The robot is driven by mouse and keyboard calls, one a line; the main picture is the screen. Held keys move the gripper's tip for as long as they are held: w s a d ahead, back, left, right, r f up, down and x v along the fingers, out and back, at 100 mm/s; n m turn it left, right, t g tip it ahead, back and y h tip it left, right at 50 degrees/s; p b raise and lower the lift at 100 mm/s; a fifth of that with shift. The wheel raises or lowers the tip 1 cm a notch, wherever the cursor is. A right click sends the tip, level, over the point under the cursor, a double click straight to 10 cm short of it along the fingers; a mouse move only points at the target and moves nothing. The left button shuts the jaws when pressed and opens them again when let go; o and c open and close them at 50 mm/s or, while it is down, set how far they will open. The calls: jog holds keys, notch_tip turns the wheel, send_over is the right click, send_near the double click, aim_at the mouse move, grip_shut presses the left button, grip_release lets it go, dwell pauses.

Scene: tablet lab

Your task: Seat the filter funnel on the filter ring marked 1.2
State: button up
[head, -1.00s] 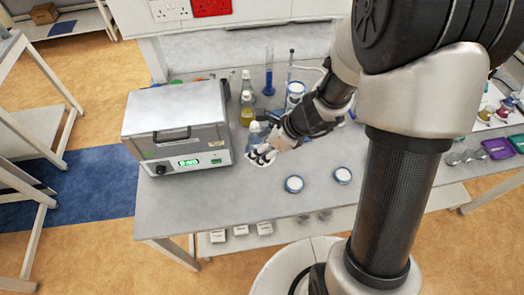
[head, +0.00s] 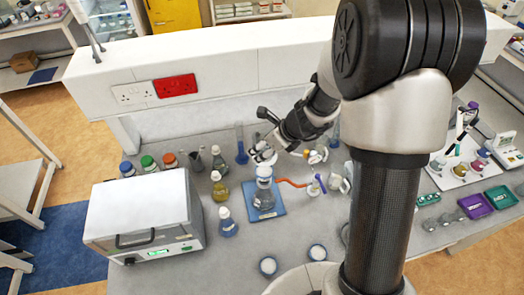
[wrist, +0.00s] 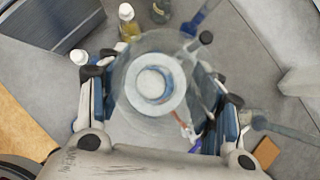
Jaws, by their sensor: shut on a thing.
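My gripper (head: 265,154) is above the glass flask (head: 263,197) that stands on a blue mat (head: 277,211). In the wrist view its fingers stand either side of the clear filter funnel (wrist: 127,112), shut on it. I look down into the funnel's wide round mouth. A white disc with a blue ring (wrist: 154,84) shows through it, in line with the funnel's middle. In the head view the gripper hides most of the funnel, and I cannot tell whether it touches what is below. No 1.2 marking is legible.
An orange hose (head: 290,183) runs right from the flask. A blue-liquid flask (head: 227,222) and a yellow bottle (head: 220,187) stand left, near the oven (head: 145,215). Two round lidded dishes (head: 268,266) (head: 317,253) lie at the front. A blue cylinder (head: 241,150) stands behind.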

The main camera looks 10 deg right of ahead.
jog(key=shift+s+a+f+b, duration=0.1)
jog(key=shift+s+f+b, duration=0.1)
jog(key=shift+f+b, duration=0.4)
jog(key=shift+w+f+b, duration=0.1)
jog(key=shift+f+b, duration=2.05)
jog(key=shift+f, duration=0.1)
jog(key=shift+f+b, duration=0.4)
jog(key=shift+b, duration=0.15)
jog(key=o, duration=1.1)
jog(key=shift+o, duration=0.2)
jog(key=shift+r, duration=0.1)
jog(key=v, duration=1.2)
